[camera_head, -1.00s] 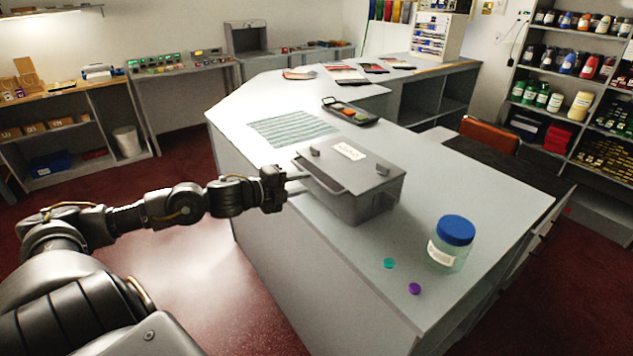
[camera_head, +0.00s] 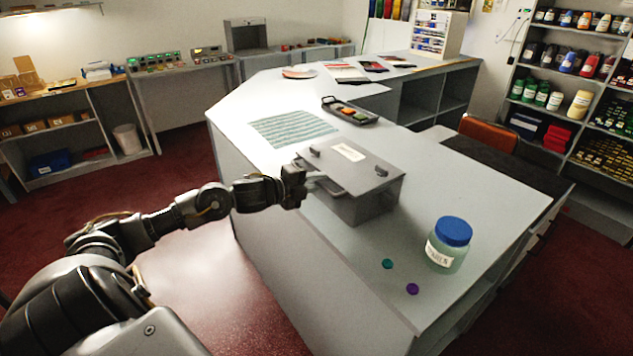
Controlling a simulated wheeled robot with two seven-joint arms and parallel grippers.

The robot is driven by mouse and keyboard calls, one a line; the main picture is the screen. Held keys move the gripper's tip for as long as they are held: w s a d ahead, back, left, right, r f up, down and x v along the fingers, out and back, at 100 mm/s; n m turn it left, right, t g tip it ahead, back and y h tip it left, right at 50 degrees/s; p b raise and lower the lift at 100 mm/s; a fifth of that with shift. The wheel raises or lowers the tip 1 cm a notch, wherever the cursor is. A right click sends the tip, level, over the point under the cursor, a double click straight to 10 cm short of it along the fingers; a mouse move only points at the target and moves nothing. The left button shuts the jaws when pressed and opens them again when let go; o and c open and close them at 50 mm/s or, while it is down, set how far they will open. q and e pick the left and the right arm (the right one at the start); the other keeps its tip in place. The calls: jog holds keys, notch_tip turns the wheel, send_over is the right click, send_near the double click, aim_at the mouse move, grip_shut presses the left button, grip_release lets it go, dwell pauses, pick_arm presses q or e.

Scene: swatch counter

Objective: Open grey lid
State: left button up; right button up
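The grey lid (camera_head: 352,165) lies on top of the grey box (camera_head: 372,207) on the counter. It looks closed, with a white label and small dark knobs on it. A handle (camera_head: 330,187) sticks out at the box's near left side. My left gripper (camera_head: 312,184) is at that left side, right by the handle. Its fingers are small and partly merge with the handle, so I cannot tell whether they touch or grip it. My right gripper does not show.
A jar with a blue lid (camera_head: 449,243) stands on the counter (camera_head: 470,190) right of the box. A teal cap (camera_head: 387,264) and a purple cap (camera_head: 412,289) lie near it. A striped cloth (camera_head: 292,129) and a dark paint tray (camera_head: 350,112) lie behind the box.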

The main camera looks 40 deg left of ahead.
pick_arm(q)
grip_shut()
jog(key=shift+r, duration=0.1)
